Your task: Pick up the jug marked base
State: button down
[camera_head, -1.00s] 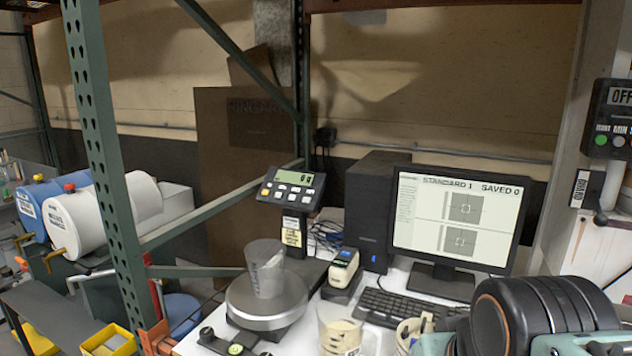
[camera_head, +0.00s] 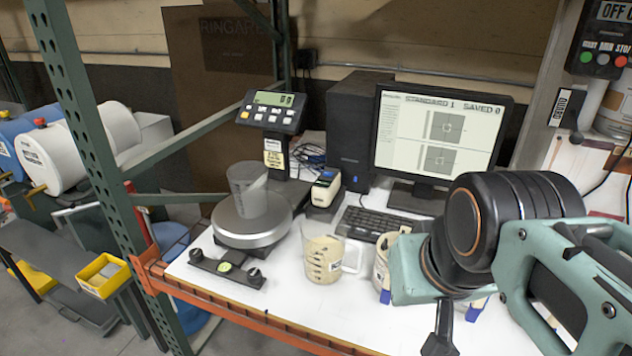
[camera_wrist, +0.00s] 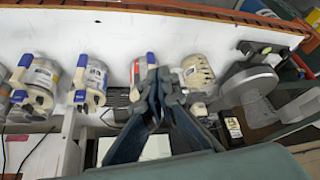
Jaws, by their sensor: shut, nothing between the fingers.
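I cannot read "base" on any jug. A translucent cup (camera_head: 248,196) sits on the scale. My gripper (camera_wrist: 161,82) is shut and empty, seen over the row beside the clear jug.
The round scale (camera_head: 250,230) and its display (camera_head: 270,110) stand at the left of the table. A green rack post (camera_head: 85,160) rises at the left. The front table strip is clear.

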aim_at(325, 240)
jog(key=k+l+u, duration=0.1)
jog(key=u, duration=0.3)
jog(key=l+u, duration=0.15)
jog(key=u, duration=0.3)
jog(key=k+u, duration=0.2)
jog(key=u, duration=0.2)
jog(key=k+l+u, duration=0.1)
jog(key=u, duration=0.3)
jog(key=i+l, duration=0.1)
